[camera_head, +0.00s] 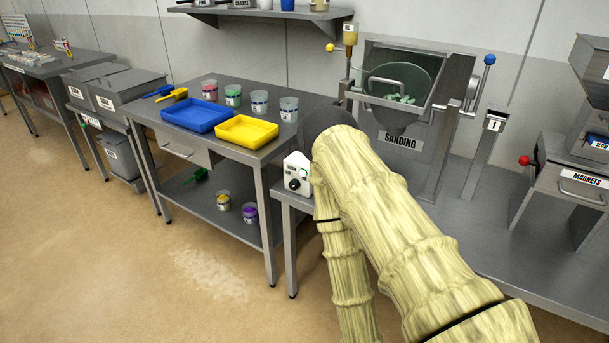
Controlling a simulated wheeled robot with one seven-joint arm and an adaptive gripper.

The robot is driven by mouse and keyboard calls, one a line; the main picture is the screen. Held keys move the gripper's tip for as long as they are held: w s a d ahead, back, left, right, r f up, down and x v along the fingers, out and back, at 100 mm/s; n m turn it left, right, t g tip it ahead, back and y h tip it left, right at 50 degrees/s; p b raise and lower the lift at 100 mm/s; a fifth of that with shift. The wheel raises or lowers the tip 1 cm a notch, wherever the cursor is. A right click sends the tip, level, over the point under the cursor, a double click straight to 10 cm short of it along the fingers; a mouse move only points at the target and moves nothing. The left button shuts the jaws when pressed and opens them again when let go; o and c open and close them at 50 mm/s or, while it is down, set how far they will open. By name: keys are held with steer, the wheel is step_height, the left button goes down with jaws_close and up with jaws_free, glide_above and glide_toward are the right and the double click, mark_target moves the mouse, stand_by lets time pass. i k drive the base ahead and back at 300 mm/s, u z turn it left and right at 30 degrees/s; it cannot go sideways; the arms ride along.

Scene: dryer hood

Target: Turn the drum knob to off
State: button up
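A white control box (302,174) sits on the left front corner of the right-hand bench. It carries a dark round knob (293,184) on its front and a small green button (304,172). The lettering by the knob is too small to read. My arm, in a pale yellow sleeve, reaches up from the lower right and passes just right of the box. The arm's far end is near the front of the sanding machine (400,140). My gripper's fingers cannot be made out; they seem hidden by the arm.
A yellow tray (247,142), a blue tray (197,127) and several cups stand on the steel table left of the box. A hinged hood (400,83) covers the drum. A red-knobbed magnets unit (575,182) stands at right. Floor at left is clear.

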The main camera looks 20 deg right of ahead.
mark_target(294, 184)
steer(key=u, duration=0.05)
steer(key=k, duration=0.5)
steer(key=u, duration=1.45)
steer(key=i, duration=1.35)
steer(key=z, duration=2.1)
